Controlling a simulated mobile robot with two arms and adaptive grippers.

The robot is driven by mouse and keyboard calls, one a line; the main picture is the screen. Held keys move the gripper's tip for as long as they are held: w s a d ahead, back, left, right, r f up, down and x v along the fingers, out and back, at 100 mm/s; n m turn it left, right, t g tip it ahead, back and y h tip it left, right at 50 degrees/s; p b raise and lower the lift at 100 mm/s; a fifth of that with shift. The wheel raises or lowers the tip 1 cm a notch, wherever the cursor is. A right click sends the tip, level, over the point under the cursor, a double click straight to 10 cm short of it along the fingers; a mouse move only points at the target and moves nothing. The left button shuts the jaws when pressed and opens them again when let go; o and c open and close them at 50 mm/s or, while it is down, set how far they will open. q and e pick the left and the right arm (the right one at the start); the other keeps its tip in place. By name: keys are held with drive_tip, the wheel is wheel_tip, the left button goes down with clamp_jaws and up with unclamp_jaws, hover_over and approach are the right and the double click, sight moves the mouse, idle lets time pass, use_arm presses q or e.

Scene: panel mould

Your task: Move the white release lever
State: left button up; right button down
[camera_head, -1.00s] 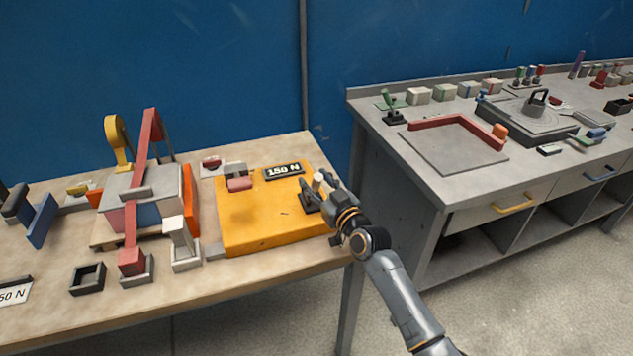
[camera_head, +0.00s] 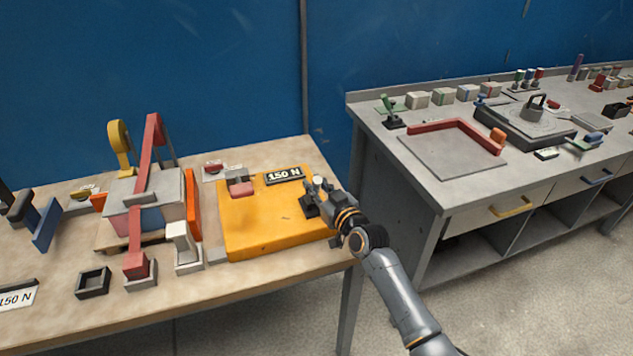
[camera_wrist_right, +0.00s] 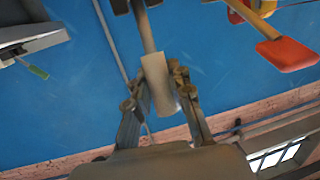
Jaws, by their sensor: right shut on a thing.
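The white release lever (camera_wrist_right: 160,85) shows in the right wrist view as a pale cylindrical grip on a thin grey rod. It stands between the two fingers of my right gripper (camera_wrist_right: 158,92), which is shut on it. In the head view my right gripper (camera_head: 318,188) is at the right end of the yellow block (camera_head: 262,222), over a dark lever base (camera_head: 307,206). Only the pale top of the lever shows there; the fingers hide the rest. My left gripper is not in view.
A grey bench (camera_head: 400,175) stands to the right, beyond a gap.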

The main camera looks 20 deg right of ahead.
drive_tip(key=w+g+p, duration=0.1)
drive_tip(key=p, duration=0.2)
drive_tip(key=w+r+g+p, duration=0.1)
drive_tip(key=p, duration=0.2)
drive_tip(key=w+g+p, duration=0.1)
drive_tip(key=g+p, duration=0.1)
drive_tip(key=p, duration=0.1)
drive_tip(key=shift+w+r+m+h, duration=0.25)
drive_tip(key=shift+r+m+h, duration=0.05)
drive_tip(key=w+g, duration=0.1)
drive_tip(key=w+f+g, duration=0.1)
drive_tip(key=shift+g+p, duration=0.3)
drive_tip(key=shift+w+a+f+m+g+b, duration=0.15)
drive_tip(key=shift+w+f+g+b, duration=0.1)
drive_tip(key=shift+w+g+b, duration=0.25)
drive_tip(key=shift+w+f+m+g+b, duration=0.15)
drive_tip(key=shift+w+f+g+b, duration=0.1)
drive_tip(key=shift+g, duration=0.45)
drive_tip(key=shift+h, duration=0.3)
drive_tip(key=c, duration=1.2)
unclamp_jaws()
drive_tip(key=shift+o, duration=0.2)
drive_tip(key=shift+r, duration=0.1)
drive_tip(key=v, duration=1.1)
drive_tip(key=shift+s+r, duration=0.2)
drive_tip(key=shift+r, duration=0.15)
